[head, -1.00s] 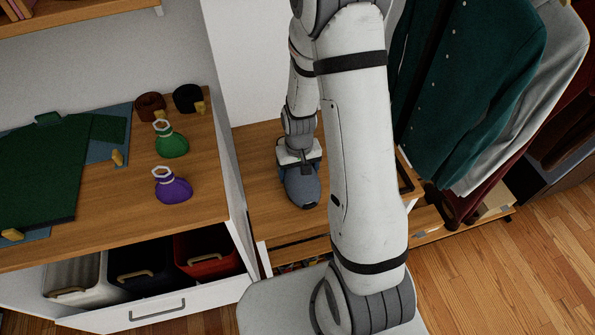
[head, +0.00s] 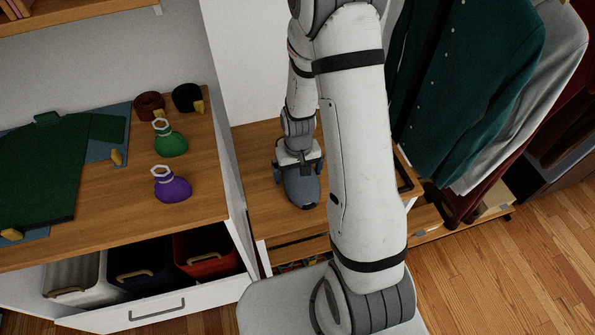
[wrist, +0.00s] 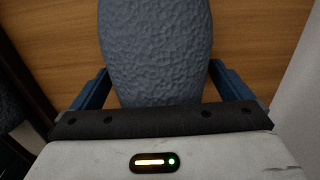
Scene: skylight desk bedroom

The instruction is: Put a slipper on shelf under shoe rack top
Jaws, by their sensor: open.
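A grey-blue slipper (head: 301,189) lies on the wooden top of the shoe rack (head: 262,215). My gripper (head: 298,172) is over its rear end. In the wrist view the slipper (wrist: 156,45) lies lengthwise between my two blue fingers, and my gripper (wrist: 160,90) is open with a gap on both sides. The far end of the slipper is cut off in that view, and its near end is hidden behind the gripper body. The shelf under the top shows only as a dark slot at the front, largely hidden by my arm.
A desk at left bears a green pouch (head: 170,142), a purple pouch (head: 171,186) and rolled belts (head: 188,98). Bins (head: 205,252) stand below it. Jackets (head: 470,80) hang to the right of the rack. Wooden floor (head: 500,270) is clear at lower right.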

